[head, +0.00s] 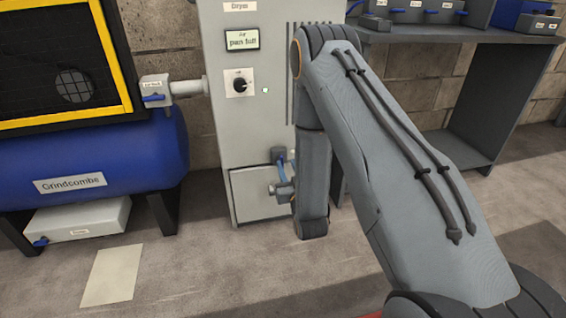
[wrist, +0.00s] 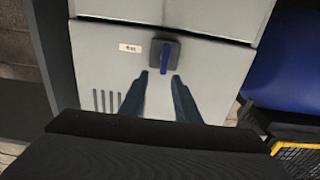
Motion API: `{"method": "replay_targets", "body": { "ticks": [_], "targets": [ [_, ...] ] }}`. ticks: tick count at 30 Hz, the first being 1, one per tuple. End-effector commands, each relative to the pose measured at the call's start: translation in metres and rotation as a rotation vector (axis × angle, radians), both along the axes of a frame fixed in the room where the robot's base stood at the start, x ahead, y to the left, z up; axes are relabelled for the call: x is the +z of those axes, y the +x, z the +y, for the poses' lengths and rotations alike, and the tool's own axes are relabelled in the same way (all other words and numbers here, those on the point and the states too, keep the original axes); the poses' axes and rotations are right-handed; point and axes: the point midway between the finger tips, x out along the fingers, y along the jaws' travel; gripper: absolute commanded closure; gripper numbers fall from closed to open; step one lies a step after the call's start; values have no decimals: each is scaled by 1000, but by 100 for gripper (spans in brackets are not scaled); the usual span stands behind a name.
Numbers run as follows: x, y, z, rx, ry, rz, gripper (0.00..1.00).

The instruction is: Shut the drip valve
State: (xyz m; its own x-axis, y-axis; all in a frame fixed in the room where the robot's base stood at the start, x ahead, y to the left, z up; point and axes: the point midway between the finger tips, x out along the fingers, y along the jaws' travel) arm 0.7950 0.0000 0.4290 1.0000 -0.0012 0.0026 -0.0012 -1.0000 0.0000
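The drip valve (wrist: 165,52) shows in the wrist view as a dark grey block with a blue lever on the pale cabinet face, beside a small label too blurred to read. The lever points down the picture. My gripper (wrist: 160,75) is open, its two fingers apart on either side of the lever's lower end. I cannot tell whether they touch it or how much depth lies between. In the head view my arm hangs in front of the cabinet; small grey and blue parts beside it are hard to tell apart, and the gripper is partly hidden.
The pale cabinet (head: 228,130) carries a black knob (head: 239,86) and a "pan full" sign (head: 242,40). Left are a blue tank (head: 90,160), another blue-handled valve (head: 156,92) and a low box (head: 80,220). A dark bench (head: 480,95) stands right.

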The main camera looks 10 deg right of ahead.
Motion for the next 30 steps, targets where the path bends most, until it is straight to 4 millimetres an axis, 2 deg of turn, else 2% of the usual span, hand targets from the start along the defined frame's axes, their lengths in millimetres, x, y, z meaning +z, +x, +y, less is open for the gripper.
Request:
{"method": "replay_targets", "body": {
  "ticks": [6, 12, 23, 28, 30],
  "targets": [
    [-1, 36, 5, 6, 0, -1, 71],
    [0, 58, 3, 4, 0, 1, 71],
    [0, 64, 1, 1, 0, 2, 71],
    [0, 64, 1, 1, 0, 3, 96],
    [0, 64, 1, 1, 0, 3, 100]
  ]
}}
